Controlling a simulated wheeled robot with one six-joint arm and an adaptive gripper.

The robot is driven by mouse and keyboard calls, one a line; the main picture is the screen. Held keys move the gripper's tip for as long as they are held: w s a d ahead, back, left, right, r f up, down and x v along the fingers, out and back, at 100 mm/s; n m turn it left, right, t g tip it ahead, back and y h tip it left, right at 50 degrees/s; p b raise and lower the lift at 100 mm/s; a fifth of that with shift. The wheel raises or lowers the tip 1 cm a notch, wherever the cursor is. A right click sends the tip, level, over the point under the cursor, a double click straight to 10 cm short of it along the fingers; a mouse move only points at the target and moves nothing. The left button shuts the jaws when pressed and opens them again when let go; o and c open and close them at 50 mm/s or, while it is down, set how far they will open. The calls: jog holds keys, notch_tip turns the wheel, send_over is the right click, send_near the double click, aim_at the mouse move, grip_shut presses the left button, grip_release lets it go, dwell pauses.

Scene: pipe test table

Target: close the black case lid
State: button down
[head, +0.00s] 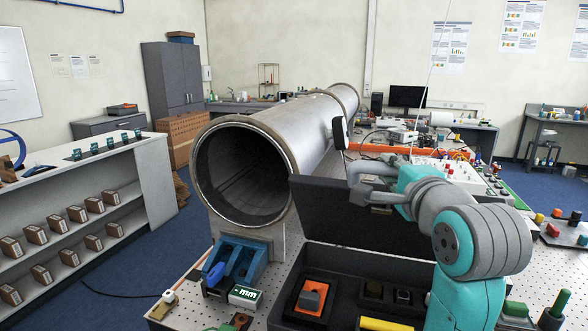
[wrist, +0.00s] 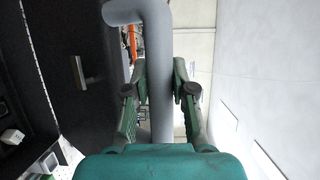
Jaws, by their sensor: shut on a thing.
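The black case stands open on the perforated table. Its black lid (head: 325,212) is raised nearly upright at the back of the case base (head: 343,306), and fills the left of the wrist view (wrist: 65,70). My gripper (head: 368,186) is at the lid's upper edge. In the wrist view my gripper's fingers (wrist: 160,80) are shut on a grey bent bar (wrist: 155,50), which looks like the lid's handle; its bend reaches left toward the lid. My arm hides the right part of the case and lid.
The case base holds an orange-topped block (head: 312,296), small dark parts and a yellow cylinder (head: 385,325). A large metal pipe (head: 300,130) lies behind the lid.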

jog(key=s+a+f+t, duration=0.1)
jog(key=s+f, duration=0.2)
jog(key=s, duration=0.1)
jog(key=shift+s+a+f+n+t, duration=0.25)
jog(key=shift+s+f+n+t, duration=0.05)
jog(key=shift+f, duration=0.1)
jog(key=shift+s+a+f+n+t, duration=0.15)
jog(key=shift+s+a+f+t, duration=0.15)
jog(key=shift+s+f, duration=0.4)
jog(key=shift+s+a+f+n+t, duration=0.15)
jog(key=shift+s+f+t, duration=0.15)
jog(key=shift+s+f, duration=0.35)
jog(key=c, duration=0.9)
grip_release()
jog(key=shift+w+r, duration=0.1)
jog(key=shift+w, duration=0.05)
jog(key=shift+r, duration=0.15)
notch_tip(320, 180, up, 3)
jog(key=shift+r, duration=0.1)
